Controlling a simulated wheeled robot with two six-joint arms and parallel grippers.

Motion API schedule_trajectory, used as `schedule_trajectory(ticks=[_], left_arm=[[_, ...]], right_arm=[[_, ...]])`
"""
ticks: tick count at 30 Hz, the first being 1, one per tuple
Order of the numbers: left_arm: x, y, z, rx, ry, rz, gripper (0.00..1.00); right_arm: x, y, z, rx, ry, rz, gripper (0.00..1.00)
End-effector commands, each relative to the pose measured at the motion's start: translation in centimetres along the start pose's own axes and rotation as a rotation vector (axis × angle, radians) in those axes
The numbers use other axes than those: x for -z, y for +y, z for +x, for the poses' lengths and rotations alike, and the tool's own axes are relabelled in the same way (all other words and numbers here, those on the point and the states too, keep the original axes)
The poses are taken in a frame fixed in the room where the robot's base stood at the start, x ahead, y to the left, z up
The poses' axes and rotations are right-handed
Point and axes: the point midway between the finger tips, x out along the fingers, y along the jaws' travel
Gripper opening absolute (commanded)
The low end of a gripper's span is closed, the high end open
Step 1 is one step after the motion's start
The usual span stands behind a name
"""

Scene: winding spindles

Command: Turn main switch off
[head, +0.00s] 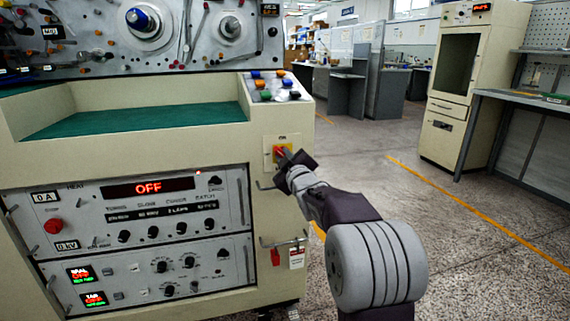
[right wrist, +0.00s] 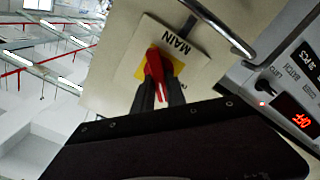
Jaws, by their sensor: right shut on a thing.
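The main switch (right wrist: 154,67) is a red rotary handle on a yellow square plate, set in a pale panel marked MAIN. In the head view its yellow plate (head: 277,153) is on the right front of the cream machine. My right gripper (head: 287,157) reaches it from the front right. In the right wrist view the dark fingers (right wrist: 158,92) are shut on the red handle, one on each side. The handle looks turned in line with the fingers; its exact setting is hard to read. My left gripper is not in view.
A metal handle bar (right wrist: 220,30) stands out close to the switch. The control panel with a red OFF display (head: 148,188) is left of it. A red padlock and tag (head: 296,257) hang below. Open floor lies to the right.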

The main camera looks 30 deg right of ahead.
Motion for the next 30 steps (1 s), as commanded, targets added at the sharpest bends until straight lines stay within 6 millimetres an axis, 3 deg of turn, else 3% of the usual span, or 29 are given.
schedule_trajectory(ticks=[15,30], left_arm=[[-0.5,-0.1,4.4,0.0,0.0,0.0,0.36],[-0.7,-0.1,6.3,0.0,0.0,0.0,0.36]], right_arm=[[-0.4,-0.7,0.0,0.002,-0.001,-0.478,0.0],[-0.4,-0.7,0.0,0.002,-0.001,-0.758,0.0]])
